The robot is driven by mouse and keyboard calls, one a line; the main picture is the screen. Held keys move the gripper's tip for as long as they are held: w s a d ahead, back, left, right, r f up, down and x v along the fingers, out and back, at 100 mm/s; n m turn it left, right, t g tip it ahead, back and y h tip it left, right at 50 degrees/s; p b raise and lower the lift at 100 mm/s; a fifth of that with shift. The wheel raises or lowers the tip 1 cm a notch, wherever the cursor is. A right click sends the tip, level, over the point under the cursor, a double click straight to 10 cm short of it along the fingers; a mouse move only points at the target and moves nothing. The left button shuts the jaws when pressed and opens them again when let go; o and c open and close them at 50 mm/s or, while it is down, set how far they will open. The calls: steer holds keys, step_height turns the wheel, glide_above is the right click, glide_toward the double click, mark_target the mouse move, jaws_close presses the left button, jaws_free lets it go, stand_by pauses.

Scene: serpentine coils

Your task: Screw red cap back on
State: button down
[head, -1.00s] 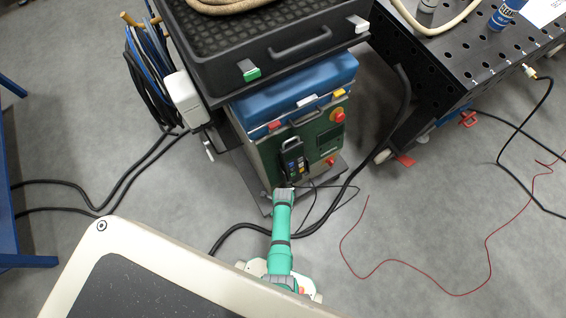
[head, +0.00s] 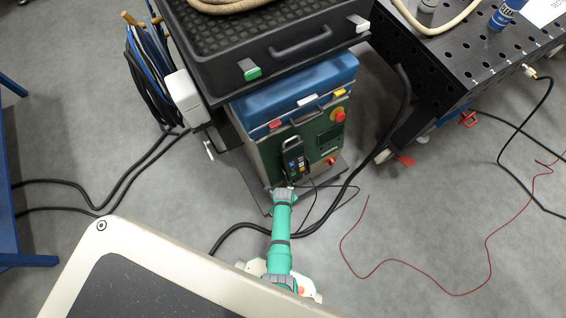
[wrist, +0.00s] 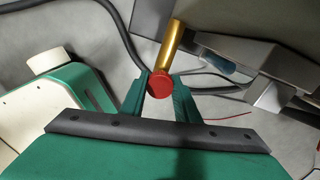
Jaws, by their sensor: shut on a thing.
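The red cap (wrist: 159,84) shows in the wrist view between the two green fingers of my gripper (wrist: 161,94), which is shut on it. A brass tube (wrist: 172,46) runs up from right behind the cap, and the cap covers its near end in this view. I cannot tell whether the cap is threaded on the tube or only in front of it. In the head view the green arm ends low at the front of the wheeled machine (head: 268,168); the fingers, cap and tube are not discernible there.
A grey metal bracket (wrist: 265,92) lies right of the tube in the wrist view. A black hose (head: 240,228) and thin cables lie on the floor near the arm. A perforated table (head: 455,75) stands to the right, with a red wire (head: 400,262) on open floor.

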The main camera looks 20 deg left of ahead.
steer(key=shift+m, duration=0.9)
steer(key=c, duration=1.3)
jaws_free()
steer(key=shift+o, duration=0.2)
step_height(320, 180, up, 11)
steer(key=shift+f, duration=0.1)
steer(key=shift+s, duration=0.1)
